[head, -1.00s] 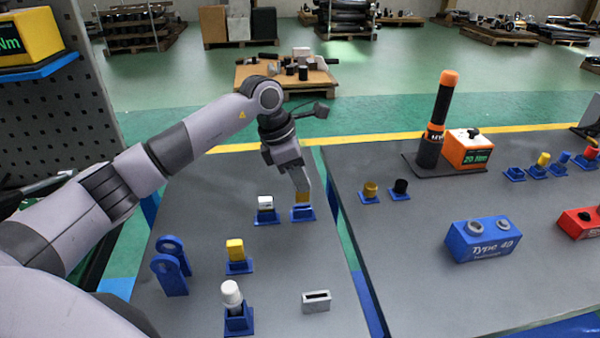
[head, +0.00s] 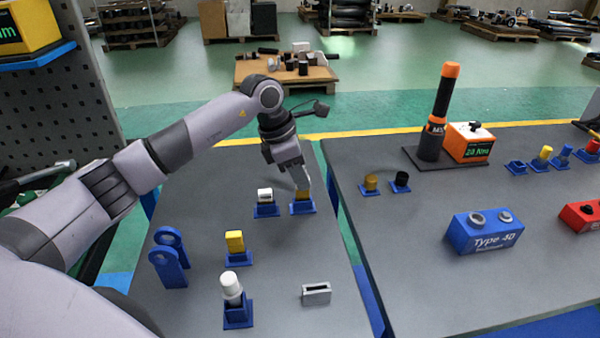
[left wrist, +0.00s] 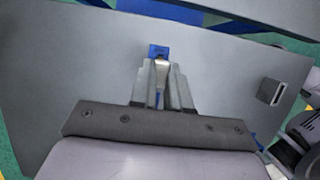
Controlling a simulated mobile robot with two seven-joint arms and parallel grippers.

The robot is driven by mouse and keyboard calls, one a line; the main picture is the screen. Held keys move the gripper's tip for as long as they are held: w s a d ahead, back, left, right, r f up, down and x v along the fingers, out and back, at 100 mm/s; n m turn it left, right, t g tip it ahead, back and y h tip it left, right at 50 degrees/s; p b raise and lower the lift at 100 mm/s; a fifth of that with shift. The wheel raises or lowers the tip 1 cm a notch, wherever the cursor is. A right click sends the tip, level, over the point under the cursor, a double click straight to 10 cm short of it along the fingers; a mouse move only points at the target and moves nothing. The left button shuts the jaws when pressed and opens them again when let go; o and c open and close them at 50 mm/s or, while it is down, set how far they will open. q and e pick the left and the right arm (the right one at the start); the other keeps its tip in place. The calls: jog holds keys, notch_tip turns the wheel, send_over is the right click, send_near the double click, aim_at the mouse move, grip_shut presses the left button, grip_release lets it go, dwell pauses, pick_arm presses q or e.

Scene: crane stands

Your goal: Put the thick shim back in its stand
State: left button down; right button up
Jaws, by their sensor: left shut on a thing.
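My left gripper (head: 303,188) points down at the far blue stand (head: 302,209) on the left table. It is shut on a yellow-brown block, the thick shim as far as I can tell (head: 302,195). The block shows just below the fingertips, at the stand's top; whether it is fully seated I cannot tell. In the left wrist view the fingers (left wrist: 161,68) close together over the blue stand (left wrist: 158,48), and the block is mostly hidden. My right gripper is not in view.
Close left stands a white block in a blue stand (head: 265,210). Nearer are a yellow block (head: 235,241), a white cylinder (head: 231,287), blue upright brackets (head: 168,268) and a grey slotted block (head: 316,293). A gap separates the right table (head: 400,270).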

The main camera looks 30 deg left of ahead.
pick_arm(q)
jog(key=shift+f+b, duration=0.7)
jog(key=shift+f, duration=0.4)
jog(key=c, duration=1)
grip_release()
jog(key=shift+r, duration=0.15)
jog(key=shift+s+a+r+p, duration=0.1)
jog(key=shift+a+r+p, duration=0.1)
jog(key=shift+r+p, duration=0.4)
jog(key=p+v, duration=0.2)
jog(key=v, duration=0.1)
jog(key=shift+s+a+r, duration=0.1)
jog(key=shift+s+r, duration=0.05)
jog(key=shift+r, duration=0.1)
